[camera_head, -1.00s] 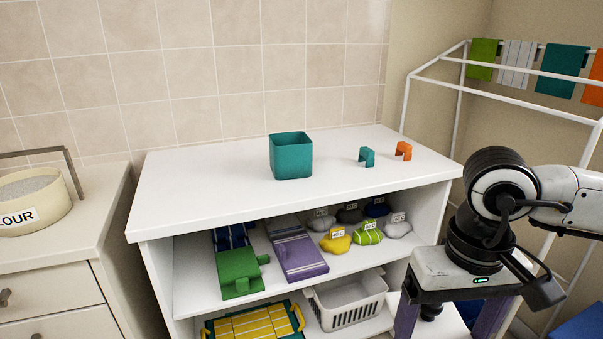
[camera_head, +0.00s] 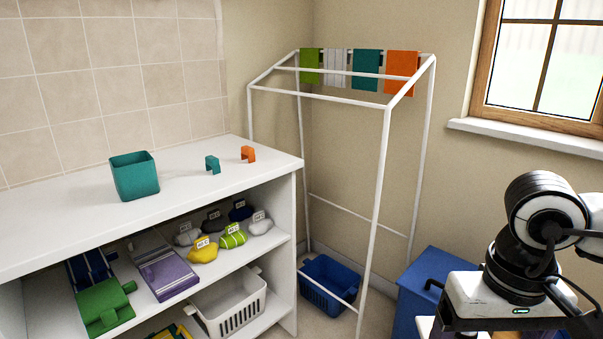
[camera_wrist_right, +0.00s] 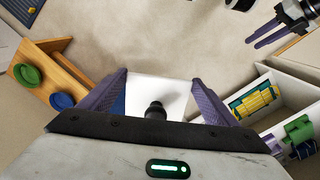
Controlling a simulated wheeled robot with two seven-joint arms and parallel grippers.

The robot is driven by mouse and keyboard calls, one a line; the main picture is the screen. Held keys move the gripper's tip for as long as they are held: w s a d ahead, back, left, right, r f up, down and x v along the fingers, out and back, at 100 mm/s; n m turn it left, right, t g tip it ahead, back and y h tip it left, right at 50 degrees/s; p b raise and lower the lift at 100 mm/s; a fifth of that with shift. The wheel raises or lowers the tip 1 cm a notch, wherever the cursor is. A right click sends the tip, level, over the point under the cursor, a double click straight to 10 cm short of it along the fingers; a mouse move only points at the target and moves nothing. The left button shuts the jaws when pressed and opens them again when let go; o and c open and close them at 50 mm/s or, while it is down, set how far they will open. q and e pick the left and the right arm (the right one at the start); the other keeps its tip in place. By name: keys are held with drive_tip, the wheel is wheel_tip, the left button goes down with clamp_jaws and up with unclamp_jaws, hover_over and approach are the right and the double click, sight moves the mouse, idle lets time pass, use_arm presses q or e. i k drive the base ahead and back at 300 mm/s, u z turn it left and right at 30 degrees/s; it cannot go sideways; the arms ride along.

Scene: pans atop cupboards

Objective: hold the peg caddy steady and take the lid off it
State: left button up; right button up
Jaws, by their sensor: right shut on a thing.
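An open-topped teal box (camera_head: 134,178), which I take to be the peg caddy, stands upright on the white cupboard top, with no lid on it. My right gripper (camera_wrist_right: 158,82) is shut on a flat white lid (camera_wrist_right: 140,90) with a black knob, held between its purple fingers. In the head view this gripper is at the lower right, well away from the box, with its fingers below the frame. My left gripper (camera_wrist_right: 262,33) shows small at the upper right of the wrist view. Its fingers are apart and empty, and it is not near the box.
A teal peg (camera_head: 212,164) and an orange peg (camera_head: 248,154) stand right of the box on the cupboard top (camera_head: 70,205). A white drying rack (camera_head: 375,200) stands beyond the cupboard. A blue box (camera_head: 425,275) is beside my right gripper, and a blue basket (camera_head: 328,282) is on the floor.

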sight(134, 176)
drive_tip(key=z, duration=0.75)
drive_tip(key=i, duration=1.35)
drive_tip(key=u, duration=2.1)
